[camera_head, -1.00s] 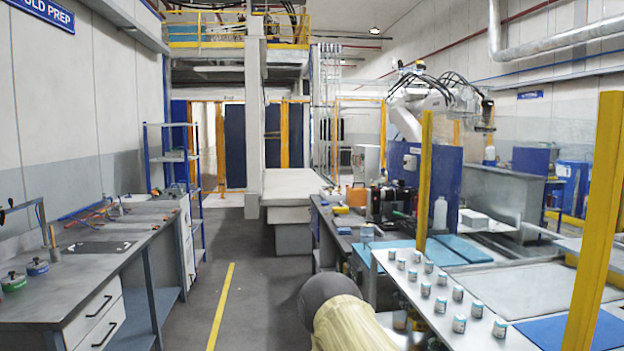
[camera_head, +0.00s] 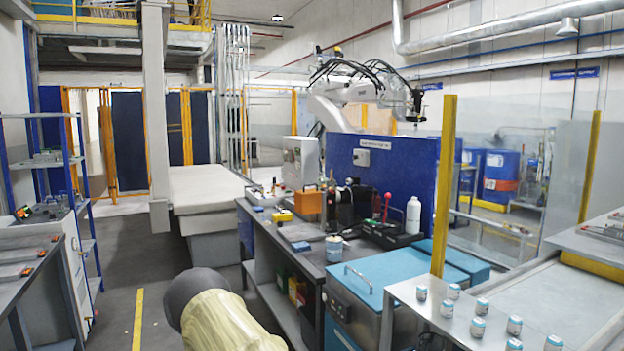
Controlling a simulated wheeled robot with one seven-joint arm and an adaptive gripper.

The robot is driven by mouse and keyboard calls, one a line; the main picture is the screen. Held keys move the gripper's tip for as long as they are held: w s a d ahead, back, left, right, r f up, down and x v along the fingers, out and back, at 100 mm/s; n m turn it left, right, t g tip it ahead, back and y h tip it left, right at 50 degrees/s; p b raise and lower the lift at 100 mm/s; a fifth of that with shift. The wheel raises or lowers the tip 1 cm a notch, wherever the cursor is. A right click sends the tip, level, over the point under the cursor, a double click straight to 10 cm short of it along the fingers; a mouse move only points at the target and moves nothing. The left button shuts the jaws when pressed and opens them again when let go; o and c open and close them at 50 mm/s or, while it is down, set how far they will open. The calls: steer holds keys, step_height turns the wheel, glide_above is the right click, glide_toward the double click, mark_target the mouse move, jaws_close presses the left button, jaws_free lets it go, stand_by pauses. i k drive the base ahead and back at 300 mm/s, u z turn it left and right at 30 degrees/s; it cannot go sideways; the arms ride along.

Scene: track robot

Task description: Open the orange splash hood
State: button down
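An orange box-like thing (camera_head: 307,204), which looks like the orange splash hood, stands on the long dark workbench (camera_head: 312,262) near its far end. It is small in the view, and I cannot tell whether it is open or shut. A white machine (camera_head: 299,163) stands just behind it, and dark equipment stands close to its right. Part of my arm, with a yellow cover and a dark rounded joint, shows at the bottom, left of the bench and well short of the orange thing. My gripper is not in view.
A blue bin with a handle (camera_head: 385,277) stands at the bench's near end. A yellow post (camera_head: 444,185) rises beside a shelf (camera_head: 450,322) with several small jars. A pale table (camera_head: 207,190) stands beyond. Grey floor lies open left of the bench, with a yellow line (camera_head: 138,318).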

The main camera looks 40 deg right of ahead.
mark_target(312, 202)
steer(key=z, duration=0.55)
steer(key=i, duration=1.45)
steer(key=z, duration=0.65)
